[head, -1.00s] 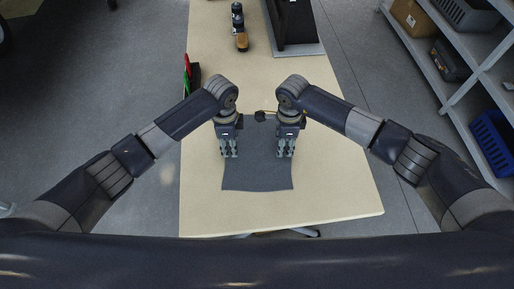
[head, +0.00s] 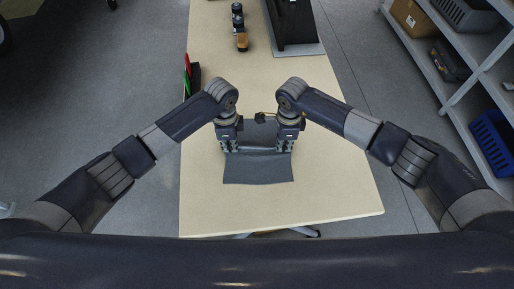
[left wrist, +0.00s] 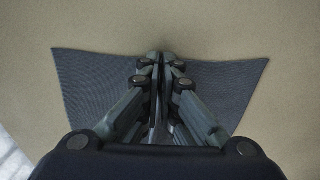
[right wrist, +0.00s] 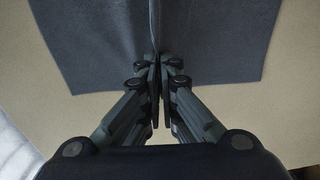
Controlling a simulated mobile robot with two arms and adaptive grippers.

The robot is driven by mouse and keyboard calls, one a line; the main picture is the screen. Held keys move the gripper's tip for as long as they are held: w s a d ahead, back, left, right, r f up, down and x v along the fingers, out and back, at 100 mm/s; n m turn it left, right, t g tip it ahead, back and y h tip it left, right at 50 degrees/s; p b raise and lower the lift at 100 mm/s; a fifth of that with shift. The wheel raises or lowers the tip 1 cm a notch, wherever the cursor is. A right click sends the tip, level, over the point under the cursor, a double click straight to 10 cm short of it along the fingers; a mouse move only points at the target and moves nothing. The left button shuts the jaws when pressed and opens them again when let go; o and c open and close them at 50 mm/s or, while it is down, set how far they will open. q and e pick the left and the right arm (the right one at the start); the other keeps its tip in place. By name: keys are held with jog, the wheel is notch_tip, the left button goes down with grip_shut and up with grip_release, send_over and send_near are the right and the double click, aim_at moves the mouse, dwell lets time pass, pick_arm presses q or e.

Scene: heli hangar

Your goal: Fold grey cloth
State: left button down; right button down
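The grey cloth (head: 258,171) lies on the wooden table, with a raised crease running across it between my two grippers. Its near part lies flat towards the table's front edge. My left gripper (head: 231,149) is shut at the left end of this crease, pointing down. The left wrist view shows its fingers close together over the cloth (left wrist: 95,88). My right gripper (head: 284,149) is shut at the crease's right end. In the right wrist view a fold of the cloth (right wrist: 215,45) runs into its closed fingertips. The fingers hide the exact pinch points.
A dark holder (head: 194,79) with red and green items stands at the table's left edge. A dark bottle-like object (head: 238,17) and a black device (head: 292,22) stand further back. The table (head: 335,190) is bare right of and in front of the cloth. Shelves (head: 446,89) stand at the right.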

pick_arm(q)
jog(key=shift+r, duration=0.1)
pick_arm(e)
jog(key=shift+d, duration=0.1)
dwell(0.3)
